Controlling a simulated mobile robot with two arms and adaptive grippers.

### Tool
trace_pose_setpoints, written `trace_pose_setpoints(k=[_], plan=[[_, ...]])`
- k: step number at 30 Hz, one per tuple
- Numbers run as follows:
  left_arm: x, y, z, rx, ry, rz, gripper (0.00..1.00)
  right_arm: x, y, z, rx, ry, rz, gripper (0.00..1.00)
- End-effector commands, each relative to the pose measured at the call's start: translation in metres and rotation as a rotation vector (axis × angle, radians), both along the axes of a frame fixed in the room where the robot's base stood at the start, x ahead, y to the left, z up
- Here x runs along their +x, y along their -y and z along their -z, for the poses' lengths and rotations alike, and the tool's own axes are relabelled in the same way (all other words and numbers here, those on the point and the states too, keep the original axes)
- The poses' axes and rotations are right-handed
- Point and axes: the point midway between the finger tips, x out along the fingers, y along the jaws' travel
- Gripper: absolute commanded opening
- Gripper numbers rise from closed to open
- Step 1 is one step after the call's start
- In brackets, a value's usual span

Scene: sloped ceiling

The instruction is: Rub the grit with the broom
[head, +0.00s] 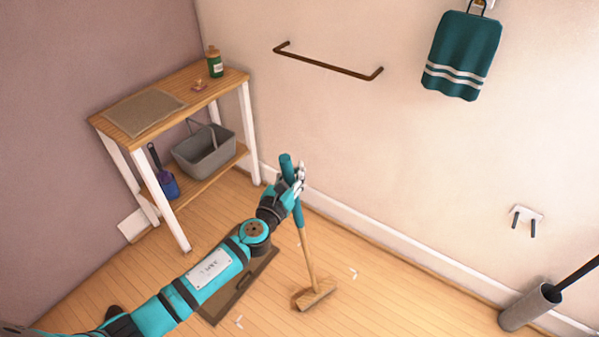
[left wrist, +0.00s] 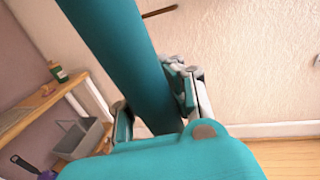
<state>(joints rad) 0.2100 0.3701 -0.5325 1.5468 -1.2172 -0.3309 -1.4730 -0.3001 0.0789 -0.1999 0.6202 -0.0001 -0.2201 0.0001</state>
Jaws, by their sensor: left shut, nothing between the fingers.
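The broom stands nearly upright, slightly tilted, with a teal grip (head: 287,165), a wooden shaft and a wooden head (head: 315,294) down at the floor. My left gripper (head: 298,180) is shut at the teal grip, which also fills the upper middle of the left wrist view (left wrist: 125,60). The grip passes close by the fingers; the contact is partly hidden. Small white marks (head: 353,272) lie on the floor right of the broom head, with another (head: 239,321) to the left. I cannot make out grit for sure. My right gripper is not in view.
A dark brown flat panel (head: 226,309) lies on the floor, partly under my arm. A wooden shelf table (head: 222,83) with a grey bucket (head: 213,156) stands at left. A grey cylindrical holder (head: 527,307) stands at right. Floor right of the broom is mostly clear.

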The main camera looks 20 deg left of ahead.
Motion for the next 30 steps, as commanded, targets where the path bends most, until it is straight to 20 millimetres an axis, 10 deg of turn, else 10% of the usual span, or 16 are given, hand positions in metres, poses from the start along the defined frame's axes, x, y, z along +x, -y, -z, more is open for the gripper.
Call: trace_pose_setpoints(k=[30], plan=[[0.060,0.017,0.000,0.004,0.004,-0.001,0.00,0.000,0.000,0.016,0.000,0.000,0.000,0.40]])
